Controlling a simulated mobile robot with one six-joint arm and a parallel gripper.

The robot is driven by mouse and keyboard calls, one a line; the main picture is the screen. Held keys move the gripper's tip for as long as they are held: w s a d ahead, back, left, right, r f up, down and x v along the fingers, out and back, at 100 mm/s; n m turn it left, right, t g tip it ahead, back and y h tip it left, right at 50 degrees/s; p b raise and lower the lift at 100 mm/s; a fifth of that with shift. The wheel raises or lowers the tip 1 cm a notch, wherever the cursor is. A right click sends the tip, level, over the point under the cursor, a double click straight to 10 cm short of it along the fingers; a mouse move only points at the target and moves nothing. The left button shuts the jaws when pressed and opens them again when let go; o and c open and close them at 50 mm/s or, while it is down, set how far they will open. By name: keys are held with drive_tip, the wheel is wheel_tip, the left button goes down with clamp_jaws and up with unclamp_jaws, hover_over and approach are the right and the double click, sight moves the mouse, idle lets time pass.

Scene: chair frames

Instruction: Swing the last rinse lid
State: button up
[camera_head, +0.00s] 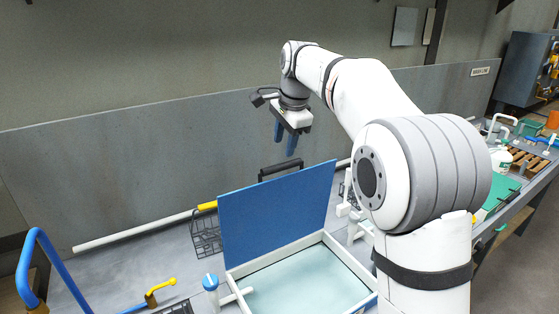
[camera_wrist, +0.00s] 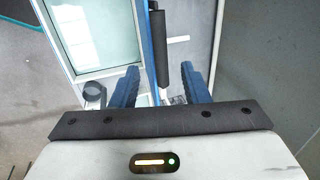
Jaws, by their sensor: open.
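A blue lid (camera_head: 275,210) stands raised, close to upright, along the back edge of a white-framed basin (camera_head: 341,254) with pale blue-green liquid inside. A black bar handle (camera_head: 281,169) shows at the lid's top edge, on its far side. My gripper (camera_head: 286,144) is open, pointing down with blue fingers, above the handle and apart from it. In the wrist view the lid (camera_wrist: 146,30) is seen edge-on, with the handle (camera_wrist: 160,50) beside it. Both appear between the fingers of my gripper (camera_wrist: 162,78), and nothing is held. The basin (camera_wrist: 90,35) is at left there.
A wire basket (camera_head: 206,238) and a long white rod with a yellow end (camera_head: 140,229) lie behind and left of the lid. A blue-topped post (camera_head: 211,287) stands at the basin's left. A blue curved rail (camera_head: 38,250) is far left. A grey wall panel (camera_head: 120,155) runs behind.

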sight(280, 165)
drive_tip(key=p+x, duration=0.1)
drive_tip(key=x, duration=0.6)
drive_tip(key=shift+f, duration=0.25)
drive_tip(key=shift+c, duration=0.4)
clamp_jaws()
